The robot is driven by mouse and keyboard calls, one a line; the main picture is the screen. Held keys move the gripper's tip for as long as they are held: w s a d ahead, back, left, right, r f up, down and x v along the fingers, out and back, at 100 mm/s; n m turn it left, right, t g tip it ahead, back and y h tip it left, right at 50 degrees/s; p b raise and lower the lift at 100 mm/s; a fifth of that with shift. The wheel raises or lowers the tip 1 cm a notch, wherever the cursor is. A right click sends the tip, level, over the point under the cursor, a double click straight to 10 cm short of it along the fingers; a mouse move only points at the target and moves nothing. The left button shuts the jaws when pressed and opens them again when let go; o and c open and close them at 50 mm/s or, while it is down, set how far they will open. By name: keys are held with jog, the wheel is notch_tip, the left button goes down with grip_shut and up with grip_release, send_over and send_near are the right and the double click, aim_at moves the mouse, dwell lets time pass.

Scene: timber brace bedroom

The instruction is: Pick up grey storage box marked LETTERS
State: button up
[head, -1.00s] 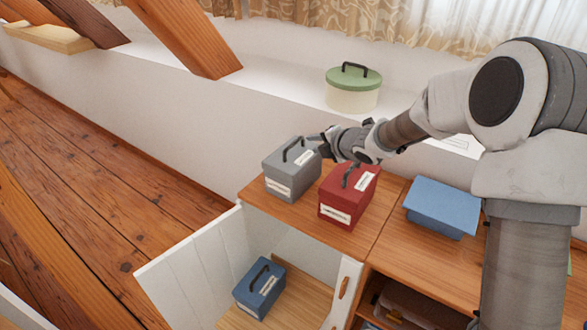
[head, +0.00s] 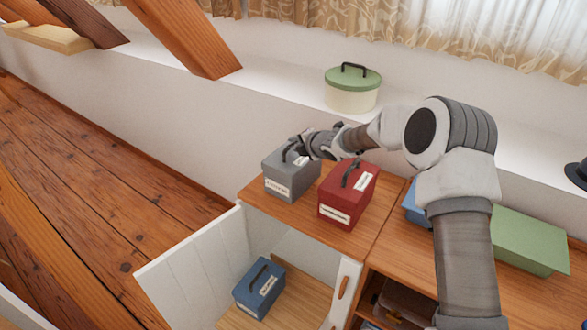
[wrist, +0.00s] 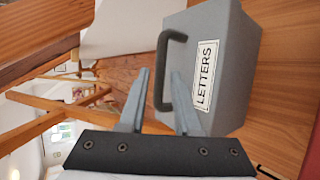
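The grey storage box (head: 288,181) stands on the wooden cabinet top, left of the red box. In the wrist view the grey box (wrist: 232,70) shows a white label reading LETTERS and a dark handle (wrist: 176,36). My gripper (head: 296,148) is at the handle on top of the grey box. In the wrist view my gripper (wrist: 160,73) is open, with one finger on each side of the handle bar. A gap shows between the fingers and the bar. The box rests upright.
A red box (head: 345,200) stands close on the right. A blue box (head: 258,290) sits in the open cabinet below. A green-lidded round tin (head: 352,92) stands on the ledge behind. A green box (head: 530,240) and a partly hidden blue one (head: 413,212) are at right.

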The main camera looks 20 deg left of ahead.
jog(key=shift+x, duration=1.35)
jog(key=shift+c, duration=0.3)
grip_shut()
jog(key=shift+r+p, duration=0.3)
